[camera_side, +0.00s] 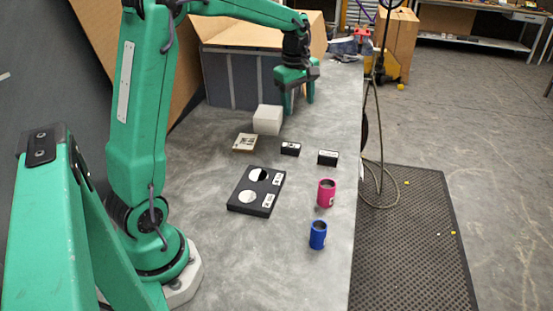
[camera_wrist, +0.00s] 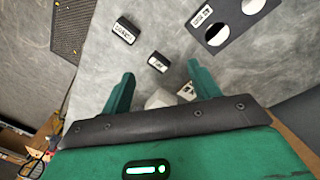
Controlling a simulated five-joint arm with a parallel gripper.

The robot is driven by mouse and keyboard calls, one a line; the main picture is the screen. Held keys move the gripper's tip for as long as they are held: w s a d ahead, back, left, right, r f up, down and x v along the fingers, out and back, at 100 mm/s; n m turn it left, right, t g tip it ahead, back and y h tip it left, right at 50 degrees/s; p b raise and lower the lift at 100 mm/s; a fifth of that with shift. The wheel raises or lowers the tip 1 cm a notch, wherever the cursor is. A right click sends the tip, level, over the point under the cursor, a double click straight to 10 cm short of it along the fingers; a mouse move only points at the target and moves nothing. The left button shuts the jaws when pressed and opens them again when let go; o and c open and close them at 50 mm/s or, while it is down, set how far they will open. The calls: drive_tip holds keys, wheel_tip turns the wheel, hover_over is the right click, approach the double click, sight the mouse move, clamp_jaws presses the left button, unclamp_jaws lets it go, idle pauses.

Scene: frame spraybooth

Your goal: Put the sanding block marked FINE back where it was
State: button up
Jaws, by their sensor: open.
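Two small dark blocks with white labels lie on the grey bench. The shorter label appears to read FINE; that block (camera_side: 290,149) is nearer my gripper, and it also shows in the wrist view (camera_wrist: 158,62). The other block (camera_side: 328,157) lies to its right in the side view and has a longer label, hard to read, in the wrist view (camera_wrist: 126,30). My gripper (camera_side: 299,100) is open and empty, fingers pointing down, beyond the FINE block and apart from it. In the wrist view its fingers (camera_wrist: 160,76) stand wide apart.
A white cube (camera_side: 267,119) stands near my gripper. A small beige labelled block (camera_side: 245,142) lies left of the FINE block. A black plate (camera_side: 240,203) with two round openings and labels lies nearer. A pink cup (camera_side: 326,193) and blue cup (camera_side: 318,235) stand near the right edge.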

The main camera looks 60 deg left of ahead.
drive_tip(key=s+d+r+m+t, duration=0.1)
drive_tip(key=s+d+m+t, duration=0.1)
drive_tip(key=s+d+m, duration=0.6)
drive_tip(key=s+d+r+m+t, duration=0.1)
drive_tip(key=s+d+m+t, duration=0.1)
drive_tip(key=s+d+m, duration=0.5)
drive_tip(key=s+m, duration=0.4)
drive_tip(key=s, duration=0.3)
drive_tip(key=shift+s+d+r+h, duration=0.15)
drive_tip(key=shift+d+r+h, duration=0.1)
drive_tip(key=shift+d+h, duration=0.1)
